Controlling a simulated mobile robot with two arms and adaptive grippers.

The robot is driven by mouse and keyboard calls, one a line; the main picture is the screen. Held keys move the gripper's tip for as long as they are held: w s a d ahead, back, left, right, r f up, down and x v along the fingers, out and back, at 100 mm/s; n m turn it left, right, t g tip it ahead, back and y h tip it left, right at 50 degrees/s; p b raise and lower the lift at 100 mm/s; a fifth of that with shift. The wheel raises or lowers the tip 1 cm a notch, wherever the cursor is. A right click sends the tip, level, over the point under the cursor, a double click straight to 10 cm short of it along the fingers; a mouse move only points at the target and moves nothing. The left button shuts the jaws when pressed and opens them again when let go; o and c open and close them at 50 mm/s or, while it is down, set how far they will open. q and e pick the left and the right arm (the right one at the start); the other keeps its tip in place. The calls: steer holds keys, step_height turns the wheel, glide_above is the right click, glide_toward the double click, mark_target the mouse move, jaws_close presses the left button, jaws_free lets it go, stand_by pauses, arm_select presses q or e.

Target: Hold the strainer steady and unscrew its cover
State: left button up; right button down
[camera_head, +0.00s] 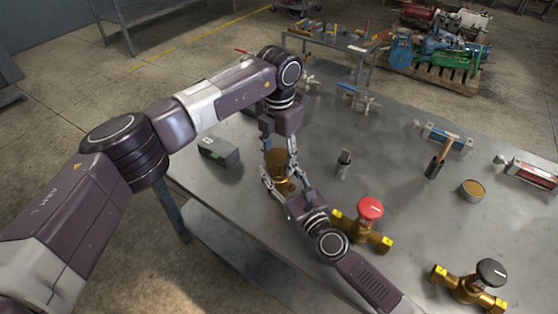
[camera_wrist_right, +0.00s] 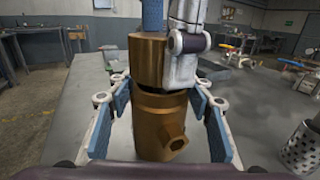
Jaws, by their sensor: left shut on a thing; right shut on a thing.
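The strainer is a brass upright piece on the metal table. Its round cover (camera_head: 277,157) sits above its body (camera_head: 284,186); in the right wrist view the cover (camera_wrist_right: 147,60) looks slightly offset over the body (camera_wrist_right: 155,112), with a dark gap at the left edge. A hex boss (camera_wrist_right: 177,137) juts from the body. My left gripper (camera_head: 279,168) reaches down from above and is shut on the cover. My right gripper (camera_head: 284,190) comes from the lower right and is shut on the body, its blue pads on both sides. My fingers partly hide the strainer.
A red-handled valve (camera_head: 370,210) and a black-handled valve (camera_head: 480,282) lie to the right on the table (camera_head: 400,195). A grey-green box (camera_head: 219,153) stands left. A perforated metal cylinder (camera_wrist_right: 303,145) stands at the right wrist view's edge. A brass tin (camera_head: 472,189) sits further right.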

mark_target(279, 156)
arm_select(q)
steer(key=shift+r, duration=0.1)
steer(key=shift+r, duration=2)
arm_select(e)
steer(key=c, duration=0.9)
jaws_free()
